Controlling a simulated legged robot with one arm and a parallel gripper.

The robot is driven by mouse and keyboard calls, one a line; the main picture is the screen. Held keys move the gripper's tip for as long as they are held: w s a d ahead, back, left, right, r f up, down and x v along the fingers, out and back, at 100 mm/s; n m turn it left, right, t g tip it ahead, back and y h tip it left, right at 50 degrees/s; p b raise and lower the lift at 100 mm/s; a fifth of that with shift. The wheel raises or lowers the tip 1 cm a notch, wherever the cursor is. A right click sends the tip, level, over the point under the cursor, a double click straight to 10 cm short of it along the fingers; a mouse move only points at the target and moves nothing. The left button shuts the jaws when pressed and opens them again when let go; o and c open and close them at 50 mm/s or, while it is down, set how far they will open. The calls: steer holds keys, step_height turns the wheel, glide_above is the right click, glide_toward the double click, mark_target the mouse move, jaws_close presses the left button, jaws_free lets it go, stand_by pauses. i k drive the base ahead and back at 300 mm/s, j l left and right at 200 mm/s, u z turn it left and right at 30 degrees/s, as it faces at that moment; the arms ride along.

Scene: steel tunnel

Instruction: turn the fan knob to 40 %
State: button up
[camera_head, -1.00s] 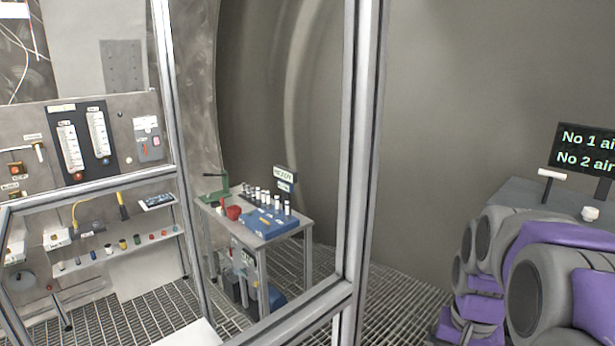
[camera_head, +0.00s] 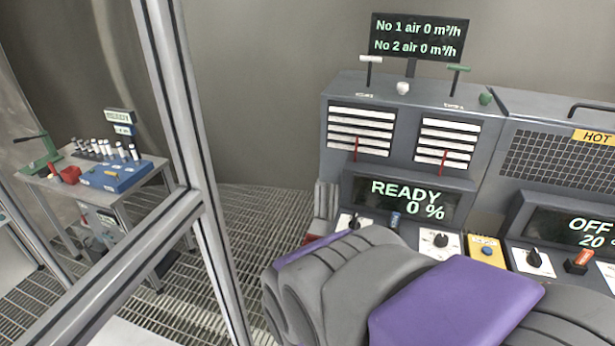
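A grey machine cabinet (camera_head: 395,170) stands right of centre. Its lower display (camera_head: 408,203) reads READY and 0 %. Below that display a black knob on a white plate (camera_head: 441,240) shows, and another black knob (camera_head: 354,221) sits to its left, partly behind my arm. Further right, a third black knob (camera_head: 534,257) sits under a display (camera_head: 565,233) that reads OFF and 20. The labels are too small to read, so I cannot tell which is the fan knob. My purple and grey arm fills the lower foreground and hides part of the panel. My gripper's fingers do not show.
An upper screen (camera_head: 417,37) reads No 1 air 0 and No 2 air 0. A yellow plate with a button (camera_head: 486,251) and a red switch (camera_head: 578,262) are near the knobs. A metal frame post (camera_head: 180,120) and workbench (camera_head: 95,180) stand left. Grating floor lies between.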

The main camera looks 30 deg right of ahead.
mark_target(441, 240)
steer(key=z, duration=1.55)
